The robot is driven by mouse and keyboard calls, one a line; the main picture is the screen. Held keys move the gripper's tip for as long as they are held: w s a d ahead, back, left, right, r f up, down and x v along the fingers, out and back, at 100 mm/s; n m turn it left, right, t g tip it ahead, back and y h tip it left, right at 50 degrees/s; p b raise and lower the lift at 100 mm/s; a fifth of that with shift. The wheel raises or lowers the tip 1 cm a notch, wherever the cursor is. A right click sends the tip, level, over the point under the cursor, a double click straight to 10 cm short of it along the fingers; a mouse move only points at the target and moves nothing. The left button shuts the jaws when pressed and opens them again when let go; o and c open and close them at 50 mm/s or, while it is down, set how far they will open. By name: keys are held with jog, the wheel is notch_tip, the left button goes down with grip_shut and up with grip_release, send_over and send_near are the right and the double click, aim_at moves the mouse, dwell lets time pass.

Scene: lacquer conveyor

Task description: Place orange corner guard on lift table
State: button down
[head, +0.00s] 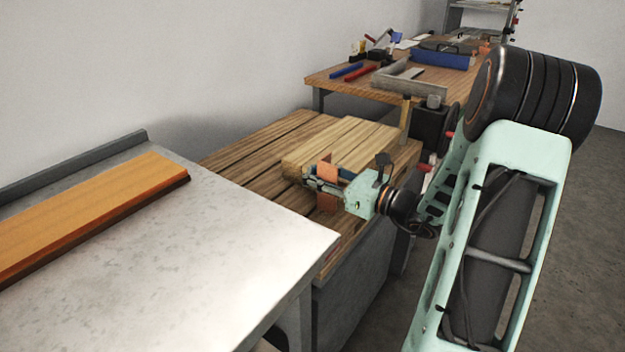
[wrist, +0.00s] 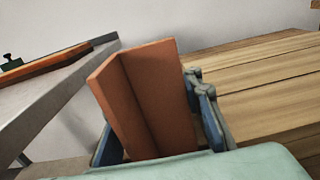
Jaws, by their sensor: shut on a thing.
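The orange corner guard (head: 327,202) is an L-shaped angle piece held in my gripper (head: 322,184). In the wrist view the guard (wrist: 158,95) stands up between the blue-grey fingers, its inner fold facing the camera. My gripper is shut on it, beside the near left side of a stack of pale planks (head: 340,142). The stack sits on a low slatted wooden top (head: 245,150) with a grey body below. I cannot tell for sure which surface is the lift table. The guard's lower end is hidden in the wrist view.
A grey metal table (head: 200,250) with a long orange-brown board (head: 90,215) stands at the left. A wooden workbench (head: 335,80) behind carries a blue box (head: 443,59), a grey tray and tools. The slatted top is bare left of the planks.

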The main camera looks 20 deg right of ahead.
jog(key=shift+f, duration=0.45)
jog(key=shift+f, duration=0.2)
jog(key=c, duration=1.4)
grip_release()
jog(key=shift+o, duration=0.2)
jog(key=shift+s+r, duration=0.1)
jog(key=shift+r, duration=0.15)
jog(key=p+v, duration=0.2)
jog(key=v, duration=0.9)
jog(key=shift+s+d+f+p, duration=0.1)
jog(key=shift+s+d+p, duration=0.2)
jog(key=shift+s, duration=0.1)
